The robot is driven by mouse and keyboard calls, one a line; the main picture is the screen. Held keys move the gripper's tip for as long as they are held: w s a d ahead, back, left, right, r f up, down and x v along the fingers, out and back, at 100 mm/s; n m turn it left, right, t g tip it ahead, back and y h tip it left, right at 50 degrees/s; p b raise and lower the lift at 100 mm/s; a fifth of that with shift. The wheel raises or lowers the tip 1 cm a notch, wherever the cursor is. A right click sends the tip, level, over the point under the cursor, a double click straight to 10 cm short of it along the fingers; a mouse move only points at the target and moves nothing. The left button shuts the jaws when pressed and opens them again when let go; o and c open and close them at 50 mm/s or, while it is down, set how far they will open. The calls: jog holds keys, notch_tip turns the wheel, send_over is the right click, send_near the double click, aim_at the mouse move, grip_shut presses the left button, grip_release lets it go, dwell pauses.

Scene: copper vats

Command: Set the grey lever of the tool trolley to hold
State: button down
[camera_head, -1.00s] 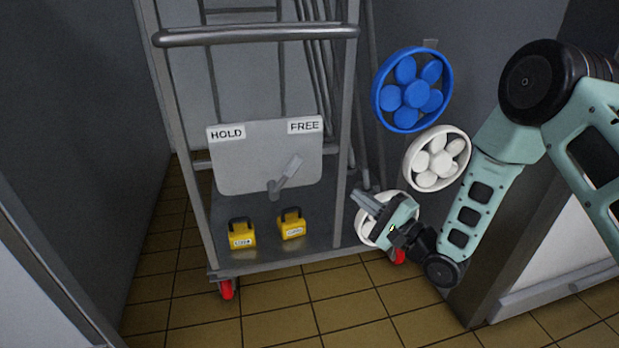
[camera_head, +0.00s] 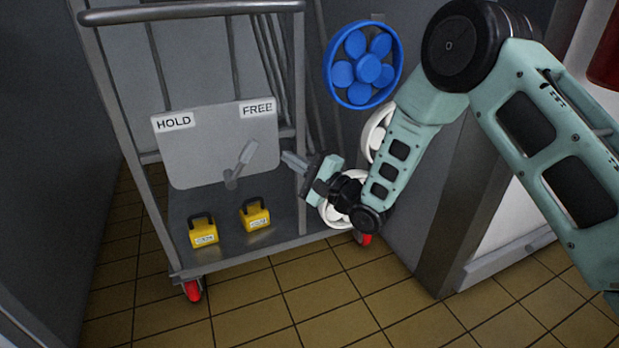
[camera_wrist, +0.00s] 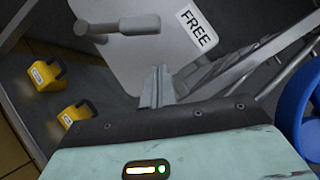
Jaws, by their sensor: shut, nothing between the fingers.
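The tool trolley (camera_head: 183,278) stands ahead, with a grey plate (camera_head: 200,150) labelled HOLD (camera_head: 174,121) at its left and FREE (camera_head: 257,108) at its right. The grey lever (camera_head: 242,162) is on the plate's lower part and tilts up and right, toward FREE. In the wrist view the lever (camera_wrist: 135,24) lies at the upper left and the FREE label (camera_wrist: 196,27) at the upper right. My gripper (camera_head: 287,156) is shut and empty. It is right of the lever, apart from it, near the plate's right edge. Its fingertips (camera_wrist: 157,70) point toward the plate in the wrist view.
Two yellow padlock-shaped blocks (camera_head: 203,231) (camera_head: 255,214) sit on the trolley deck below the plate. A blue handwheel (camera_head: 363,65) and white handwheels (camera_head: 375,130) are on the wall at right. A trolley upright stands by my gripper. Tiled floor in front is clear.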

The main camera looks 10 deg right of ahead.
jog(key=a, duration=0.1)
jog(key=a+r+b, duration=0.1)
jog(key=a, duration=0.1)
jog(key=a+r, duration=0.1)
jog(key=shift+w+a+b, duration=0.35)
jog(key=shift+b, duration=0.05)
jog(key=shift+r, duration=0.1)
jog(key=shift+s+a+r+n+g+h+p, duration=0.65)
jog(key=shift+a+n+h+p, duration=0.4)
jog(key=shift+a+n+p, duration=1.3)
jog(key=shift+s+a+r+n+g+h+p, duration=0.6)
jog(key=shift+a+n+h+p, duration=0.45)
jog(key=shift+a+p, duration=1.5)
jog(key=shift+s+a+r+n+g+h+p, duration=0.85)
jog(key=shift+a+n+p, duration=0.8)
jog(key=shift+p, duration=1.65)
jog(key=shift+w+a+f, duration=0.1)
jog(key=shift+f, duration=0.15)
